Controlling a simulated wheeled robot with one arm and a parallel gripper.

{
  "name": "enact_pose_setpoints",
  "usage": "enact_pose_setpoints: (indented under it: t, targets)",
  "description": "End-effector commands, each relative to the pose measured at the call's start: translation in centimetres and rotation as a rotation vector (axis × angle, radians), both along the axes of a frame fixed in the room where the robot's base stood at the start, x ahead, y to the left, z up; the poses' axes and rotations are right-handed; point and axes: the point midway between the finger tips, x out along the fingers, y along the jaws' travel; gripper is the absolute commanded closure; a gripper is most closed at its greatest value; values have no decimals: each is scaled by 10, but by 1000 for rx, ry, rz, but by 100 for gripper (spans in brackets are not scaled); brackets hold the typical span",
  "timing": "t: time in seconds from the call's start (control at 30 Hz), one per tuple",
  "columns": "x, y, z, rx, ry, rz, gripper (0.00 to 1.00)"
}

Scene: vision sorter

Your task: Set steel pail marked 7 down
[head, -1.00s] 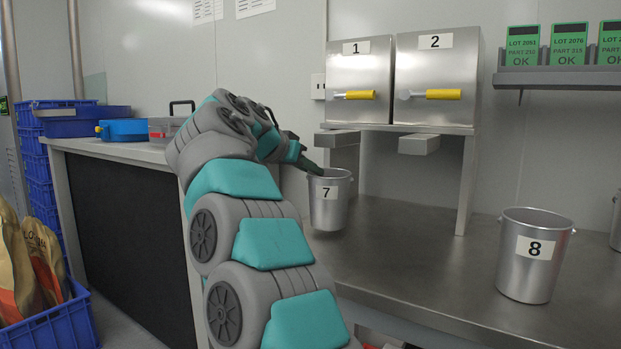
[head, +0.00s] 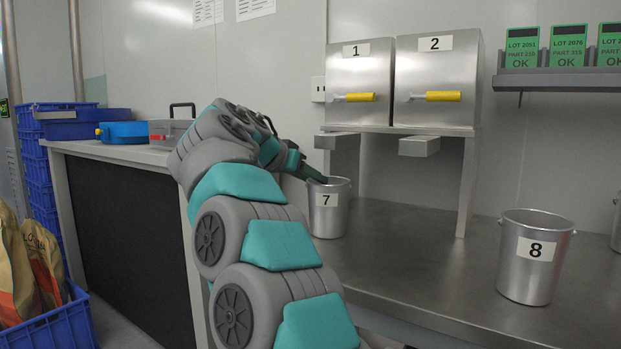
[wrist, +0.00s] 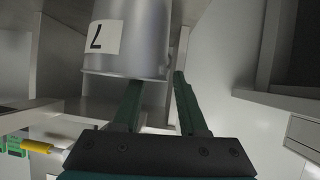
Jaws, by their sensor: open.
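The steel pail marked 7 (head: 328,220) is upright and appears to stand on the steel bench (head: 410,255), below and in front of dispenser 1. My gripper (head: 318,179) is at the pail's rim, at its upper left in the head view. The two dark green fingers of my gripper (wrist: 158,80) are apart at the rim. I cannot tell whether they touch it.
A steel pail marked 8 (head: 527,270) stands on the bench to the right. Steel dispensers 1 (head: 360,75) and 2 (head: 437,75) with yellow handles are above on a stand. The bench between the pails is clear. Another pail is partly visible at the right edge.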

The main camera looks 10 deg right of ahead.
Motion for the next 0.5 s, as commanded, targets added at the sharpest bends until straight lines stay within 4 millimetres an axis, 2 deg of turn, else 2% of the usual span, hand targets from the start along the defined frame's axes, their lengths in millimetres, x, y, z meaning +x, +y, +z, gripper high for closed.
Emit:
enact_pose_setpoints:
  t: [0.17, 0.5]
  targets:
    - [-8, 9, 7, -1, -1, -2, 58]
    - [-46, 55, 40, -1, -7, 0, 58]
